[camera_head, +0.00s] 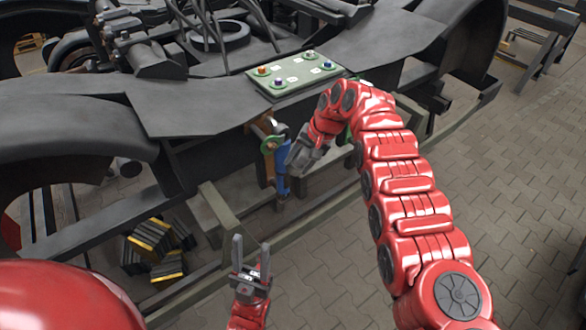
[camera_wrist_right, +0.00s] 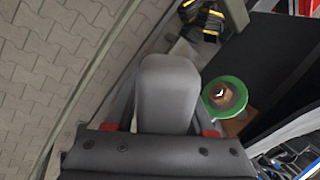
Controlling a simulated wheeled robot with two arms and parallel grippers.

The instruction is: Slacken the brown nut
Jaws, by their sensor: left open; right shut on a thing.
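A brown nut (camera_wrist_right: 221,94) sits on a round green ring (camera_wrist_right: 235,84) just right of my right gripper in the right wrist view. My right gripper (camera_head: 298,162) is shut at an upright blue tool (camera_head: 283,172) beside the ring. My left gripper (camera_head: 251,239) is open and empty, low in front of the frame, fingers pointing up.
A pale green plate (camera_head: 297,74) with several coloured bolts lies on the dark bogie frame (camera_head: 190,104). Black blocks with yellow edges (camera_head: 155,237) stand on the floor at the left. A rail beam (camera_head: 215,210) runs below. Paved floor (camera_head: 520,190) is clear at the right.

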